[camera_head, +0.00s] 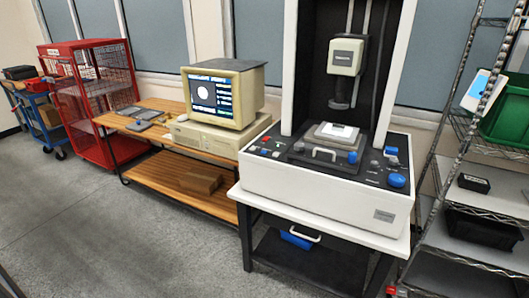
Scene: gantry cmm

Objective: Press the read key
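The measuring machine (300,182) stands right of centre, with a white base and a tall white frame around a dark column. Its dark control panel (372,176) carries small red and white keys (266,140) at the left, a large blue knob (397,180) at the front right and a blue part (391,150) behind it. The key labels are too small to read, so I cannot tell which is the read key. A probe head (346,56) hangs above a stage with a pale plate (337,131) on it. My gripper is not in view.
A wooden bench (160,170) with a beige computer (222,95) stands left of the machine. A red wire cage (90,100) and blue cart stand farther left. A wire rack (480,255) with bins is close on the right. The grey floor in front is clear.

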